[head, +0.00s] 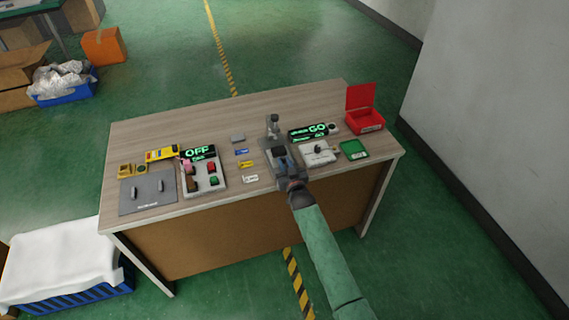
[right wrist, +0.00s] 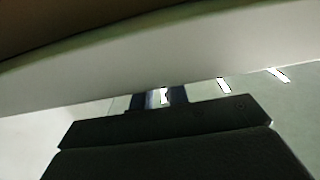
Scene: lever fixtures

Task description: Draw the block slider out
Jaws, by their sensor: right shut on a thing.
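The block slider (head: 272,144) is a dark grey fixture right of the middle of the tabletop, near the front edge. My right gripper (head: 283,160) reaches over the front edge and is shut on the near part of the slider. The arm and gripper hide the part held, so how far the block stands out cannot be told. In the right wrist view my gripper's dark body fills the bottom, and its fingers (right wrist: 164,98) show only as a small blurred part below the pale table edge (right wrist: 130,75). My left gripper is not in view.
A grey upright fixture (head: 273,124) stands just behind the slider. A white box with a dark knob (head: 318,153) and a green tray (head: 354,150) are to its right, with an open red box (head: 367,121) beyond. Small coloured plates and a switch panel (head: 204,180) lie left.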

